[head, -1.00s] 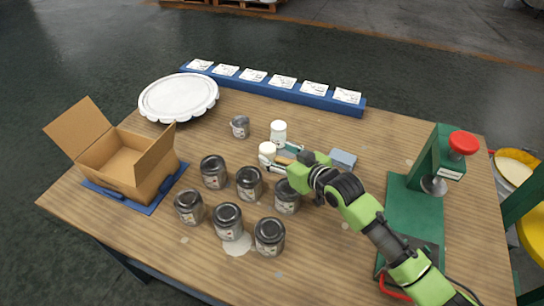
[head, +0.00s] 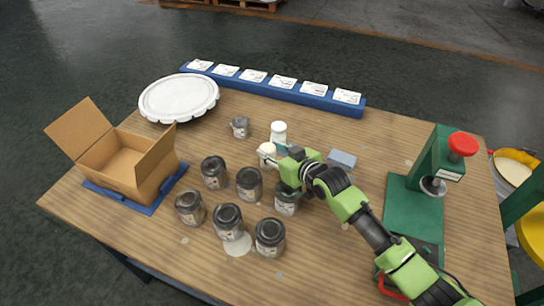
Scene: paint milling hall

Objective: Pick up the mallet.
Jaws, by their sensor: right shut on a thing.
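The mallet (head: 266,149) is near the middle of the table, with a pale, rounded head. Its handle is mostly hidden by my right gripper (head: 281,153). My right gripper reaches in from the lower right, low over the table, and is shut on the mallet just right of its head. Whether the mallet touches the table I cannot tell. My left gripper is not in view.
A white container (head: 279,131) stands just behind the mallet, and a small grey tin (head: 240,127) to its left. Several dark jars (head: 228,221) stand in front. A grey-blue block (head: 342,159) and green press (head: 415,205) are to the right; an open carton (head: 125,165) is left.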

